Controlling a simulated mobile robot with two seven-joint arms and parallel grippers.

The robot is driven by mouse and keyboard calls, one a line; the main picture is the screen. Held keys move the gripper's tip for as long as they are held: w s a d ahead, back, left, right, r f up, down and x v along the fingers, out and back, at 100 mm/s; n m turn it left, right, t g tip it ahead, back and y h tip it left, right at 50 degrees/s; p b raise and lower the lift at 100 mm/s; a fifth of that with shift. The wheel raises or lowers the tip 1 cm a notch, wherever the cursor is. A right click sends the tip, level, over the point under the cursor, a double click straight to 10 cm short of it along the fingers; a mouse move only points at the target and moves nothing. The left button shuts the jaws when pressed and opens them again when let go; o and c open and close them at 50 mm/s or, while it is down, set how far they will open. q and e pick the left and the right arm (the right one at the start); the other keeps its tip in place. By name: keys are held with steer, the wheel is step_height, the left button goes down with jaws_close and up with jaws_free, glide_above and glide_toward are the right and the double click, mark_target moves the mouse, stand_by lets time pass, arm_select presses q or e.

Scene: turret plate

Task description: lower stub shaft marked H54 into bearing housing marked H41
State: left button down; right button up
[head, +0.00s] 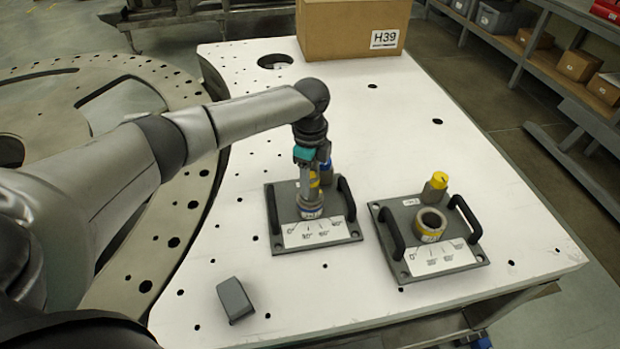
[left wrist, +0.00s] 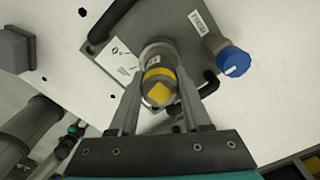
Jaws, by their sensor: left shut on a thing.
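My left gripper (head: 311,172) points down over the left base plate (head: 278,216) and is shut on a stub shaft. In the left wrist view the stub shaft (left wrist: 160,92) shows a square yellow end and a grey body between the fingers. It is lined up over, or partly in, a round bearing housing with a blue band (head: 310,208); I cannot tell how deep. A blue knob (left wrist: 233,62) stands beside this housing. A second bearing housing (head: 431,222) with a yellow band stands open on the right plate. The H54 and H41 marks are not readable. My right gripper is out of view.
Both plates have black handles and white angle scales. A yellow-capped knob (head: 437,184) stands behind the right housing. A grey block (head: 235,300) lies at the front of the white table (head: 370,135). A cardboard box marked H39 (head: 345,28) stands at the back.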

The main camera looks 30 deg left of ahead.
arm_select(q)
steer(key=shift+c, duration=1.4)
jaws_free()
steer(key=shift+s, duration=0.1)
step_height(320, 180, up, 15)
steer(key=shift+r, duration=0.2)
